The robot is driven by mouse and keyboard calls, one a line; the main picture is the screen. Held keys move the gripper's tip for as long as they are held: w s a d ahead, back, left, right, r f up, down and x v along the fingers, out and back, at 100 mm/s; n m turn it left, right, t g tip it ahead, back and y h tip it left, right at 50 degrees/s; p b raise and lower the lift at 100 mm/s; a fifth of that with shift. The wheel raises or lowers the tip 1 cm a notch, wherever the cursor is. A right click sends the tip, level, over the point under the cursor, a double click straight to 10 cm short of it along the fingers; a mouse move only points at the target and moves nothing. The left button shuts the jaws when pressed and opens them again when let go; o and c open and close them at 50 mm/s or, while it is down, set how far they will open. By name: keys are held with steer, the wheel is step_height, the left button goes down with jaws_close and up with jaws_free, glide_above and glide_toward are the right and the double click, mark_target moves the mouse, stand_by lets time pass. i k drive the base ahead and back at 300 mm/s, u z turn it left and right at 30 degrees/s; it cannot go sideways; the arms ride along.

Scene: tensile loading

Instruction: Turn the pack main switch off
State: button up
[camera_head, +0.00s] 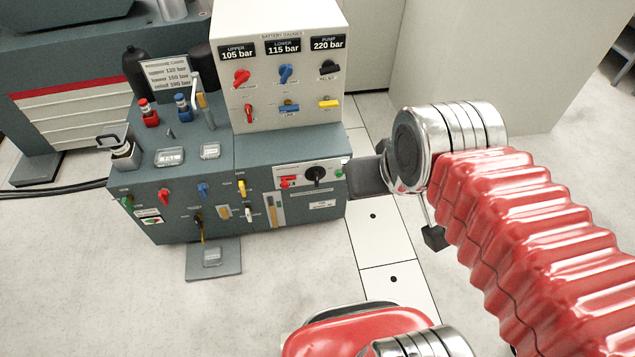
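The blue-grey pack console (190,222) stands left of centre. On its front right is a pale panel with a black rotary knob (316,175), which looks like the main switch. Its markings are too small to read, so I cannot tell its position. My arm comes in from the right. A dark tip (434,238) hangs below its chrome joint, right of the console and apart from the knob. It seems part of my gripper; its fingers are not clear.
A white gauge box (290,104) with three displays and coloured knobs stands on the console. Levers, red and blue fittings and a metal block (124,150) crowd its top. A grey foot pedal (213,259) lies in front. Pale floor (100,300) in front is mostly open.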

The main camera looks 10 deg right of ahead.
mark_target(316, 176)
steer(key=u, duration=1.7)
steer(key=i, duration=0.85)
steer(key=z, duration=1.15)
